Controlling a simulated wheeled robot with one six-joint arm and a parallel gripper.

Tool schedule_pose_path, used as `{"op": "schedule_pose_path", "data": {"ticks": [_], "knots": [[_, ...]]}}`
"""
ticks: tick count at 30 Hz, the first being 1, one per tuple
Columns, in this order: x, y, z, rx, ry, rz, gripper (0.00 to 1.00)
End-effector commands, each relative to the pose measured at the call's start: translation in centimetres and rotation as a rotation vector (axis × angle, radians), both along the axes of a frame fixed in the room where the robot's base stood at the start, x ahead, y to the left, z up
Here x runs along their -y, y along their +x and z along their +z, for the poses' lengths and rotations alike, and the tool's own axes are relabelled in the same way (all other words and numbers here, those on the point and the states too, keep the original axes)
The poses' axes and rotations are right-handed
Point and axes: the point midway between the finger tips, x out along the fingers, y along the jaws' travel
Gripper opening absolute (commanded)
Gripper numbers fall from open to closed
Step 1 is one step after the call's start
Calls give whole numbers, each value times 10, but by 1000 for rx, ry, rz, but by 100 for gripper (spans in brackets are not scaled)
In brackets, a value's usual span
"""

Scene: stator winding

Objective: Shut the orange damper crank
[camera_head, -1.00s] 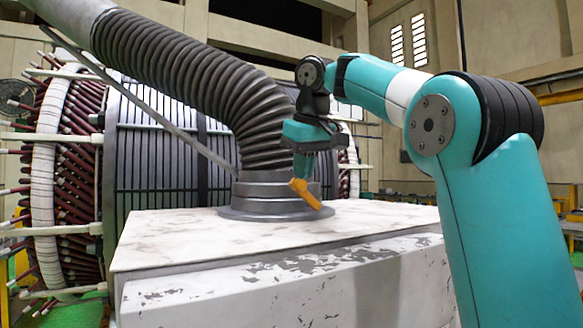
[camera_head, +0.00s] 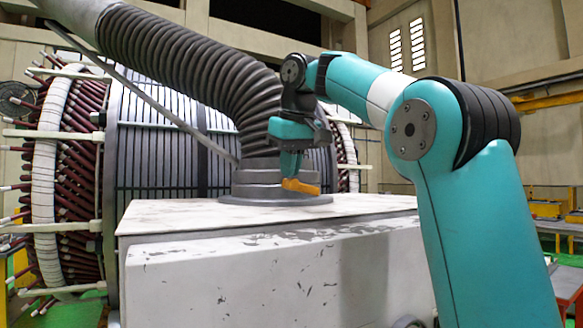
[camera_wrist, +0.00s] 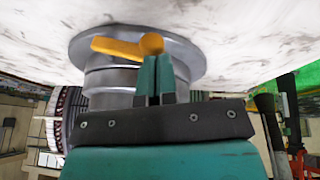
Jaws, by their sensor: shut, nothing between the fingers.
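The orange damper crank (camera_head: 302,187) sits on the front of the grey round duct collar (camera_head: 262,178). In the head view it lies close to level, its free end to the right. In the wrist view the crank (camera_wrist: 118,46) runs left from a round orange end (camera_wrist: 151,44). My gripper (camera_head: 290,176) is shut and empty, its fingertips at the round end of the crank. In the wrist view the teal fingers (camera_wrist: 154,66) meet just at that round end and appear to touch it; exact contact is hard to tell.
The collar stands on a worn white box top (camera_head: 180,214). A thick ribbed grey hose (camera_head: 200,75) rises from the collar up and left. A thin grey rod (camera_head: 140,95) slants beside it. The large stator (camera_head: 160,150) stands behind. The box top's front is clear.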

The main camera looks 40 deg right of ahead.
Motion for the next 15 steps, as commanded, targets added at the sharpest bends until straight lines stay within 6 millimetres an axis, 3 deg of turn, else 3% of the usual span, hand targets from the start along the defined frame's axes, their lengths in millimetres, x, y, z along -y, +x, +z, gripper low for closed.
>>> {"op": "schedule_pose_path", "data": {"ticks": [15], "knots": [[15, -3, -5, 0, 0, -1, 0]]}}
